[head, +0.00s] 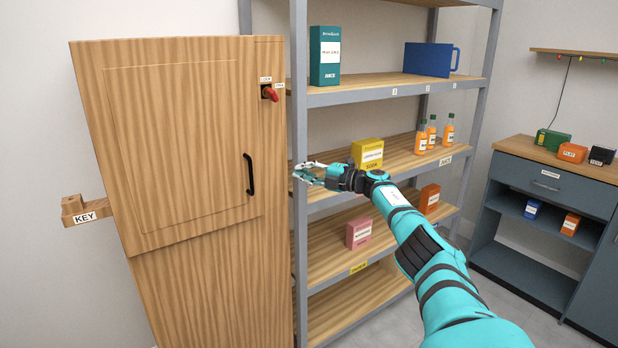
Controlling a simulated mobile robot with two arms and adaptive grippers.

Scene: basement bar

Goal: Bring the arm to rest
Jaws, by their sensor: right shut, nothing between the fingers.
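My right arm reaches in from the bottom right of the head view, in teal and black. Its gripper (306,172) is shut and empty, in front of the left post of the grey metal shelving (299,120). It appears just left of a yellow box (367,153) on the middle shelf; I cannot tell how far apart they are. My left gripper is not in view.
A wooden cabinet (185,150) with a black handle (249,174) and a red latch (270,93) stands left. A key ledge (87,213) is on the wall. Several orange bottles (433,133) stand right of the yellow box. A dark cabinet (548,176) is far right.

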